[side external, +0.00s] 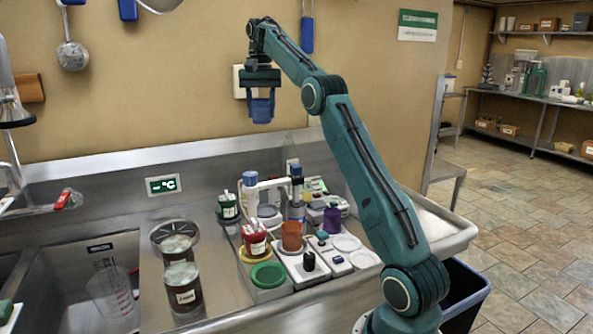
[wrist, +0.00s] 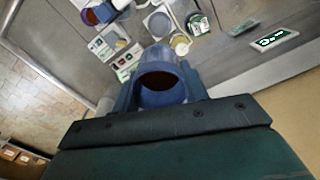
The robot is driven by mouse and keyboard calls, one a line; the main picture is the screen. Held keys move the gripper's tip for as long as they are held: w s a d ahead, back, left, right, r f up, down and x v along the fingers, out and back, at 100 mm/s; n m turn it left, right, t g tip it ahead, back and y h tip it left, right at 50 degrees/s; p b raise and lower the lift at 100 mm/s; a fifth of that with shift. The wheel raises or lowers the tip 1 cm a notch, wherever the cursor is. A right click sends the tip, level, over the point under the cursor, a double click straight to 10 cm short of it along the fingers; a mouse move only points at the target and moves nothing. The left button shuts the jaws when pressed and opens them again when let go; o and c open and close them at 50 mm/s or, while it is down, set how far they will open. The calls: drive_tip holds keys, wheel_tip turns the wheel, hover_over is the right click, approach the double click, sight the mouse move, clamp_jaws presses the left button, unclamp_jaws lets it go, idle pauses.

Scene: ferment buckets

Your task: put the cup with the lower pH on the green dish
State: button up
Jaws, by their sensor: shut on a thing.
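My gripper (side external: 262,92) is raised high in front of the wall, well above the counter, and is shut on a blue cup (side external: 262,110). In the wrist view the blue cup (wrist: 160,96) sits between the fingers, with dark reddish contents visible inside. The green dish (side external: 268,274) lies empty near the counter's front edge. An orange-brown cup (side external: 291,237) and a purple cup (side external: 332,220) stand among white meter-like units (side external: 308,274). No pH reading is legible.
A red labelled container (side external: 254,241) stands by a yellow dish (side external: 252,256). Bottles (side external: 250,195) crowd the back. Jars (side external: 183,287) stand left, beside a sink (side external: 70,285) with a clear jug. Utensils hang on the wall. Space around my raised gripper is mostly clear.

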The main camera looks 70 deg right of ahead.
drive_tip(key=shift+a+r, duration=0.15)
drive_tip(key=shift+a, duration=0.3)
drive_tip(key=s+a+f+n, duration=0.2)
drive_tip(key=s+a+n, duration=0.1)
drive_tip(key=a, duration=0.6)
drive_tip(key=s+a+f+n, duration=0.2)
drive_tip(key=s+a, duration=0.4)
drive_tip(key=a, duration=0.3)
drive_tip(key=s+a+f+n, duration=0.2)
drive_tip(key=s+a+n, duration=0.1)
drive_tip(key=a, duration=0.6)
drive_tip(key=shift+s+f+n, duration=0.2)
drive_tip(key=shift+s+n, duration=0.2)
drive_tip(key=shift+s, duration=0.4)
drive_tip(key=shift+f, duration=0.1)
wheel_tip(320, 180, down, 20)
drive_tip(key=shift+r, duration=0.1)
